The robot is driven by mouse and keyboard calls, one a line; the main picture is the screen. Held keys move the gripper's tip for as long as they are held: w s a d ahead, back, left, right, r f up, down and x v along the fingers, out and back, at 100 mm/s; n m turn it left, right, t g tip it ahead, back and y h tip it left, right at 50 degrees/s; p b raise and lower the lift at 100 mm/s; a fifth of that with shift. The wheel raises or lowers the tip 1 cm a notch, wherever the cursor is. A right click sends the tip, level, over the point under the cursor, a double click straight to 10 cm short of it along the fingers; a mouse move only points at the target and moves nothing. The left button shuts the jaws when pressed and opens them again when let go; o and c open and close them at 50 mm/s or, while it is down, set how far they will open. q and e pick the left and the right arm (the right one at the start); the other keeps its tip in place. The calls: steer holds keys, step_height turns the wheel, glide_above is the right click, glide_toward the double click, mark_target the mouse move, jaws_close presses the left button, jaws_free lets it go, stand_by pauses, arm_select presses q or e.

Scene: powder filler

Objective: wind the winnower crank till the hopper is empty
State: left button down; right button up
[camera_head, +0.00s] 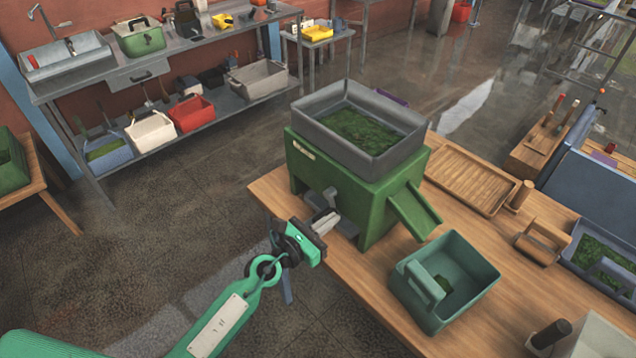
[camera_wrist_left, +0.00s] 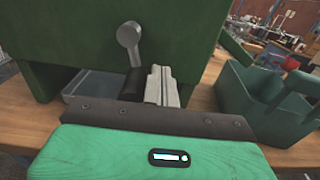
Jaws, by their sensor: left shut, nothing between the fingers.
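The green winnower (camera_head: 335,185) stands on the wooden table. Its grey hopper (camera_head: 400,150) on top holds a layer of green leafy material (camera_head: 358,128). In the left wrist view the crank (camera_wrist_left: 129,36) shows on the winnower's front, its arm hanging down to a dark handle (camera_wrist_left: 133,84). My left gripper (camera_head: 326,222) is in front of the crank. Its fingers (camera_wrist_left: 163,84) are shut and empty, just right of the handle; I cannot tell if they touch it. My right gripper is not in view.
A green chute (camera_head: 415,211) slopes from the winnower's right side towards a green bin (camera_head: 470,290) with a little green material inside. A ribbed wooden tray (camera_head: 470,178) lies behind. A wooden block (camera_head: 542,241) and a blue tray (camera_head: 584,262) are further right.

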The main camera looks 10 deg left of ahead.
arm_select(q)
steer(key=shift+w+a+f+b, duration=0.2)
steer(key=shift+a+f+b, duration=0.15)
steer(key=shift+f, duration=0.2)
steer(key=shift+w+a, duration=0.2)
steer(key=shift+w, duration=0.05)
steer(key=shift+w+a+f+b, duration=0.3)
steer(key=shift+a+f+b, duration=0.15)
steer(key=shift+b, duration=0.35)
steer(key=shift+w+a, duration=0.15)
steer(key=shift+a, duration=0.05)
steer(key=shift+w+a, duration=0.1)
